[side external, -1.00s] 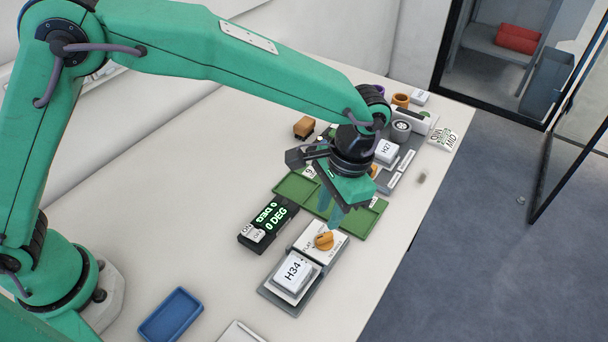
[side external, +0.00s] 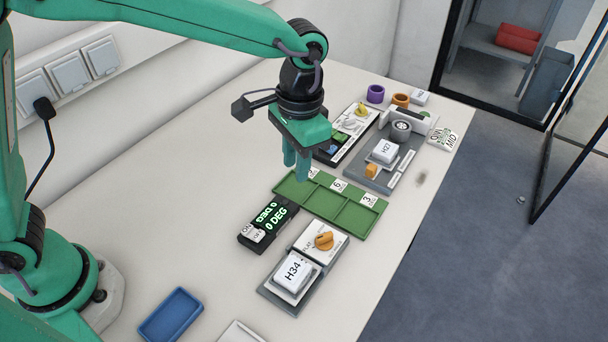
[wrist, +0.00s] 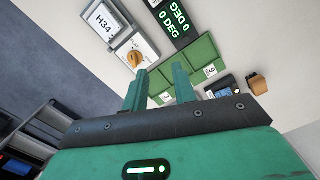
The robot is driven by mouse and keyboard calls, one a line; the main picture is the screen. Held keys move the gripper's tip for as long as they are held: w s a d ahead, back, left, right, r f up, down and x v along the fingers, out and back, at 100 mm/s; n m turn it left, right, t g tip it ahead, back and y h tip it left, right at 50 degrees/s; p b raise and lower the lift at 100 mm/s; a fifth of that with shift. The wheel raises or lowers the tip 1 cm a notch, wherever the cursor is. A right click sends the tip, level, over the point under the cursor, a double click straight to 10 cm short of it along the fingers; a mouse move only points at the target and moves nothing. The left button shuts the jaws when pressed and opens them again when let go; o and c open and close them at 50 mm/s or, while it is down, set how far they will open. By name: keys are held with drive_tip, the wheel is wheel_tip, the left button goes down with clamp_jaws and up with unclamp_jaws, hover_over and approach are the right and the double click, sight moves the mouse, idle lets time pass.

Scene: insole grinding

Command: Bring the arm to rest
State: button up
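My gripper (side external: 297,172) hangs in the air above the far left end of the green tray, fingers pointing down. It also shows in the wrist view (wrist: 158,82), where the two fingers stand apart with nothing between them. The green tray (side external: 375,213) has several compartments with numbered tags, and those I can see look empty. Near it lies a black display (side external: 268,222) reading 0 DEG. An H34 block (side external: 293,272) sits on a grey fixture, beside an orange knob (side external: 324,240) on a white plate.
A second fixture with an H27 block (side external: 384,151) and a grinding wheel (side external: 401,127) stands farther back. Purple (side external: 375,94) and orange (side external: 400,100) rings are near the wall. A blue tray (side external: 171,315) lies at the front. The left middle of the table is clear.

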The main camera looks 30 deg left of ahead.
drive_tip(key=s+a+r+n+t, duration=0.1)
drive_tip(key=s+a+r, duration=0.15)
drive_tip(key=a, duration=0.25)
drive_tip(key=s+a+r+t+h, duration=0.1)
drive_tip(key=a+r, duration=0.2)
drive_tip(key=a, duration=0.1)
drive_tip(key=s+a+r+n+t, duration=0.1)
drive_tip(key=a+r, duration=0.1)
drive_tip(key=a, duration=0.3)
drive_tip(key=s+a+n+t, duration=0.2)
drive_tip(key=s+a+t, duration=0.1)
drive_tip(key=s+a, duration=0.6)
drive_tip(key=shift+s+a+r+n+y, duration=0.2)
drive_tip(key=shift+s+a+n+y, duration=0.15)
drive_tip(key=shift+s, duration=0.4)
